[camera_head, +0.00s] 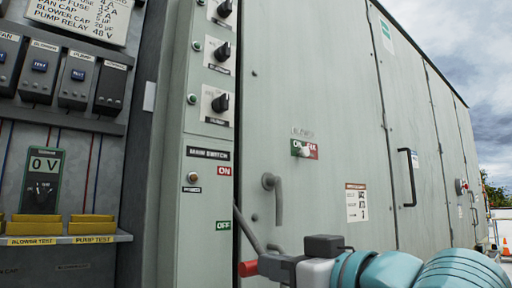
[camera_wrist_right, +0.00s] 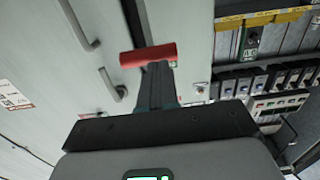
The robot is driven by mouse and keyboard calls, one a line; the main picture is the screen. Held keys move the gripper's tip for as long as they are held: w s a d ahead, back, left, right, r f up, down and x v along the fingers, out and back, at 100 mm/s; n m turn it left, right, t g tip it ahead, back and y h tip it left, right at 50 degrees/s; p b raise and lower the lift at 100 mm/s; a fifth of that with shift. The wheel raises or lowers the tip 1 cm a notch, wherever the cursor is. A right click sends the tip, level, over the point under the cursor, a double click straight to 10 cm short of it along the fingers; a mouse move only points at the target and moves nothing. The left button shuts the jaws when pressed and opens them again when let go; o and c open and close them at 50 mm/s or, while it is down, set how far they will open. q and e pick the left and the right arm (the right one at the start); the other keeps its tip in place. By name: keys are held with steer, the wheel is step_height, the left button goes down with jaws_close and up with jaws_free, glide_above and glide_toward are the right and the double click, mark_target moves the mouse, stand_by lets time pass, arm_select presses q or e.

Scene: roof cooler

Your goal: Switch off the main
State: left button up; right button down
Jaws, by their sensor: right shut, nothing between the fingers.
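The main switch panel (camera_head: 207,153) is on the narrow grey-green cabinet column, with a red ON label (camera_head: 224,170) above a green OFF label (camera_head: 223,225). A red handle grip (camera_head: 248,268) shows low, below the OFF label. A grey rod slopes down from the column towards it. The red grip also shows in the wrist view (camera_wrist_right: 147,55), across the tips of my right gripper (camera_wrist_right: 155,85). My right gripper (camera_head: 275,264) is shut and empty, right beside the red grip. I cannot tell whether they touch. My left gripper is out of view.
Black rotary knobs (camera_head: 221,102) sit above the panel. To the right are a blower switch (camera_head: 304,149), a bent grey door handle (camera_head: 273,195) and a black door handle (camera_head: 408,178). Left is a recess with a meter (camera_head: 40,185) and yellow test blocks (camera_head: 90,225).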

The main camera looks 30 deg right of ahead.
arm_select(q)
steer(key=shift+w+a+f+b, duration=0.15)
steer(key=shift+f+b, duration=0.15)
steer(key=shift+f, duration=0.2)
arm_select(e)
steer(key=shift+w+f, duration=0.35)
steer(key=shift+f, duration=0.2)
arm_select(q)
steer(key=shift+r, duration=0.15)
arm_select(e)
steer(key=shift+r, duration=0.1)
